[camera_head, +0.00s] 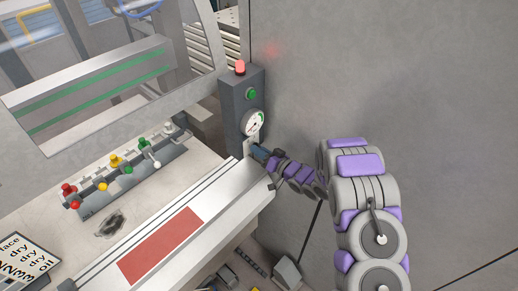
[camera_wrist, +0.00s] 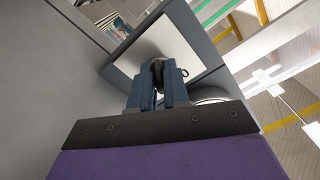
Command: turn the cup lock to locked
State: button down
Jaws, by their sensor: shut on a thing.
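My gripper (camera_wrist: 158,78) is in front of a pale square plate (camera_wrist: 180,42) with a dark grey surround in the wrist view. Its two blue-grey fingers are shut on a small dark part, which I take to be the cup lock (camera_wrist: 158,66). The fingers cover most of the lock, so its turned position cannot be read. In the head view my gripper (camera_head: 259,152) reaches the lower front of a dark grey control box (camera_head: 232,104), just below a round gauge (camera_head: 253,122). The lock itself is hidden there.
The box carries a red lamp (camera_head: 240,68) and a green button (camera_head: 252,93). Left of it are a bench with a row of coloured valves (camera_head: 115,160), a red plate (camera_head: 160,245) and a printed sign (camera_head: 22,262). A plain grey wall (camera_head: 420,90) stands at right.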

jog(key=shift+w+d+r, duration=0.1)
jog(key=shift+w+r, duration=0.05)
jog(key=shift+r, duration=0.05)
jog(key=c, duration=1.2)
grip_release()
jog(key=shift+w+f, duration=0.1)
jog(key=shift+f, duration=0.05)
jog(key=b+v, duration=0.1)
jog(key=v, duration=1.6)
jog(key=shift+s+d+b, duration=0.2)
jog(key=shift+s+b, duration=0.05)
jog(key=shift+b, duration=0.05)
jog(key=shift+f, duration=0.2)
